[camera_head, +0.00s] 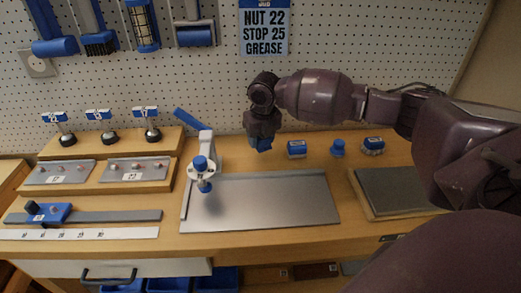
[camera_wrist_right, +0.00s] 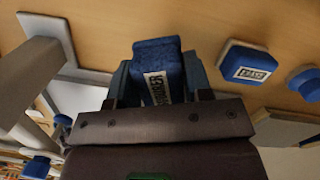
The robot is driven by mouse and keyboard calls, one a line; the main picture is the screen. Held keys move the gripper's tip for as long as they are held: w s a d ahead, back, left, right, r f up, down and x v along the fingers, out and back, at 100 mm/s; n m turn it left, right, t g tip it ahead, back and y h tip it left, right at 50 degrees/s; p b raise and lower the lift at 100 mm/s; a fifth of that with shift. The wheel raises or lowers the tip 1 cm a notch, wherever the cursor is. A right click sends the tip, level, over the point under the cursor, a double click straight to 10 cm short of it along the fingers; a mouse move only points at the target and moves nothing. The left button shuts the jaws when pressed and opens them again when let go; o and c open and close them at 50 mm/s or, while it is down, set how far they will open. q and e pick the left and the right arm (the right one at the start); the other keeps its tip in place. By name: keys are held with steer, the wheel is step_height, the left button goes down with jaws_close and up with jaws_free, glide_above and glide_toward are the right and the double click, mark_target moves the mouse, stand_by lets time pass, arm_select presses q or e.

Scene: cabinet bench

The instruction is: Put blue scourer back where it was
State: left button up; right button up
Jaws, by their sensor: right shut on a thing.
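My right gripper (camera_head: 262,138) points down at the back of the bench, left of a row of small blue things. It is shut on the blue scourer (camera_head: 263,147). In the right wrist view the scourer (camera_wrist_right: 157,62) is a blue block with a pale lettered label, between the fingers (camera_wrist_right: 158,85). Its lower part is hidden by the gripper. I cannot tell whether the scourer touches the bench top. My left gripper is not in view.
A blue labelled block (camera_head: 297,149) stands just right of the gripper, then a blue knob (camera_head: 338,148) and another labelled block (camera_head: 373,145). A white stand with a blue knob (camera_head: 201,165) is to the left. A bare metal plate (camera_head: 260,202) lies in front.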

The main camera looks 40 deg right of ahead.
mark_target(261, 157)
step_height(261, 157, down, 4)
steer(key=shift+f, duration=0.2)
steer(key=o, duration=0.9)
steer(key=shift+f, duration=0.1)
